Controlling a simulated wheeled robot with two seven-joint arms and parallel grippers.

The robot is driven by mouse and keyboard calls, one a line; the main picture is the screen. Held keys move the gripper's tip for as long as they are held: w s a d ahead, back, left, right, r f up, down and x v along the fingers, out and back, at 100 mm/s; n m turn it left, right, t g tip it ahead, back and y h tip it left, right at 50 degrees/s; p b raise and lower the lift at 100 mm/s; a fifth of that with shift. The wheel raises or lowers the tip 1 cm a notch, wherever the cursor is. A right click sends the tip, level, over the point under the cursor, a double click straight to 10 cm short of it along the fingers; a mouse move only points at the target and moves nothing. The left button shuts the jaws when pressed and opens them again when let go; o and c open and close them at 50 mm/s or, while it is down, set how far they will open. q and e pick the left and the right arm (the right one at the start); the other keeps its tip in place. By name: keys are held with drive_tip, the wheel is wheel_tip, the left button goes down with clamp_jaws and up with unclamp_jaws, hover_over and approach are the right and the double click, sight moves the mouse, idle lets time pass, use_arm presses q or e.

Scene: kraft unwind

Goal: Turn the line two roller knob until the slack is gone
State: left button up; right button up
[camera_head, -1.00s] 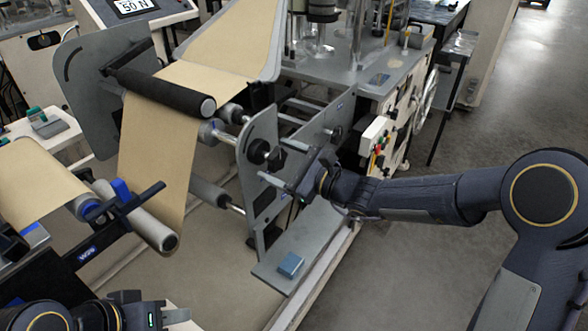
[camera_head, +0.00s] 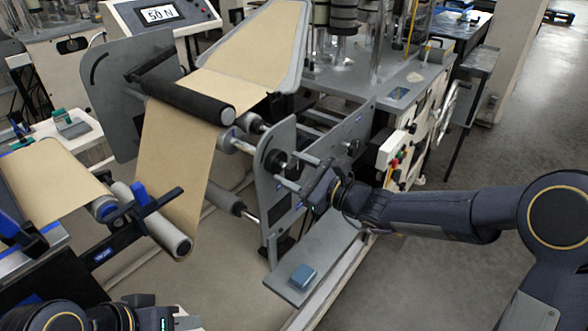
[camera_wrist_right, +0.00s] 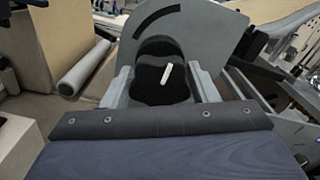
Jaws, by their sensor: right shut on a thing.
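The black roller knob (camera_head: 275,160) sits on the outer face of the grey side plate (camera_head: 268,208). My right gripper (camera_head: 294,171) reaches it from the right. In the right wrist view the knob (camera_wrist_right: 160,82), with a white mark tilted slightly from upright, lies between the two grey fingers, which are shut on it.
A display (camera_head: 160,14) at the back reads 50 N. A small blue block (camera_head: 303,276) sits on the grey ledge below the side plate. A panel with coloured buttons (camera_head: 395,160) stands behind my right arm. The floor at right is clear.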

drive_tip(key=shift+m+p, duration=0.65)
drive_tip(key=shift+m, duration=0.75)
drive_tip(key=shift+r+m+p, duration=0.1)
drive_tip(key=shift+m+p, duration=0.5)
drive_tip(key=shift+m, duration=0.1)
drive_tip(key=shift+m+p, duration=0.5)
drive_tip(key=shift+m, duration=0.4)
drive_tip(key=shift+m+p, duration=0.5)
drive_tip(key=shift+p, duration=0.05)
drive_tip(key=shift+m+p, duration=0.75)
drive_tip(key=shift+m, duration=0.35)
drive_tip(key=o, duration=1)
drive_tip(key=shift+c, duration=0.2)
